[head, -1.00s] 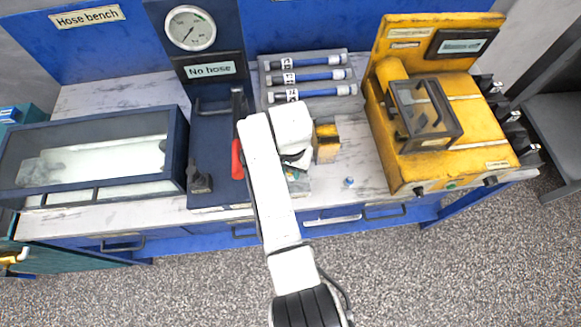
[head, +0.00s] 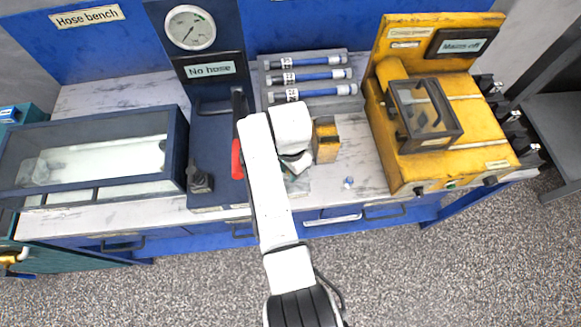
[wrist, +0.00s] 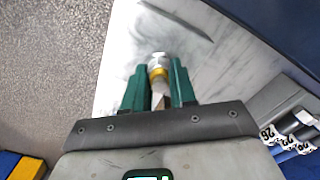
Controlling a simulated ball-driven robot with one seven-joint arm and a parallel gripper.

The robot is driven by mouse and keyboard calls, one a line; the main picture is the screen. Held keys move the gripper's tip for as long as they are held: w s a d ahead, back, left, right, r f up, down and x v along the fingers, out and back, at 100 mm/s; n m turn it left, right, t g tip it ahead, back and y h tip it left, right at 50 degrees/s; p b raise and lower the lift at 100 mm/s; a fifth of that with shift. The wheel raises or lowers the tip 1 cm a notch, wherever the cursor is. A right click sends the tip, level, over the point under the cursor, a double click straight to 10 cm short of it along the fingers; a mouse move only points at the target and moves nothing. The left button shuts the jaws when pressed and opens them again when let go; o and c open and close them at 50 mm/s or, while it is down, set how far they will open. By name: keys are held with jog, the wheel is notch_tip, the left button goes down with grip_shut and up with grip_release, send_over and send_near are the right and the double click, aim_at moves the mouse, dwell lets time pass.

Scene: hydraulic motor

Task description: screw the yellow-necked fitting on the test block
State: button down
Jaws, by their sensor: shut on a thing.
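My gripper (wrist: 160,82) has green fingers. In the wrist view they are closed on a small fitting (wrist: 158,73) with a yellow neck and a pale metal end, over the white marbled bench top. In the head view my white arm covers most of the gripper (head: 297,168), and I cannot make out the fitting there. A dark blue gauge stand (head: 208,130) with a "No hose" display stands left of my gripper, with a red-handled lever (head: 237,160) beside my arm. I cannot tell for sure which part is the test block; it may be hidden behind my arm.
A grey rack (head: 357,104) with three blue hoses lies behind my gripper. A small yellow and black block (head: 326,142) stands just right of it. A yellow machine (head: 460,110) stands further right, a glass-topped case (head: 60,195) at left. A small blue item (head: 348,182) lies near the front edge.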

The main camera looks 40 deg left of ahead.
jog(key=m, duration=0.5)
jog(key=shift+m, duration=0.3)
jog(key=m, duration=0.5)
jog(key=shift+m, duration=0.3)
jog(key=c, duration=1.1)
grip_release()
jog(key=shift+r, duration=1.7)
jog(key=o, duration=0.6)
jog(key=shift+c, duration=0.2)
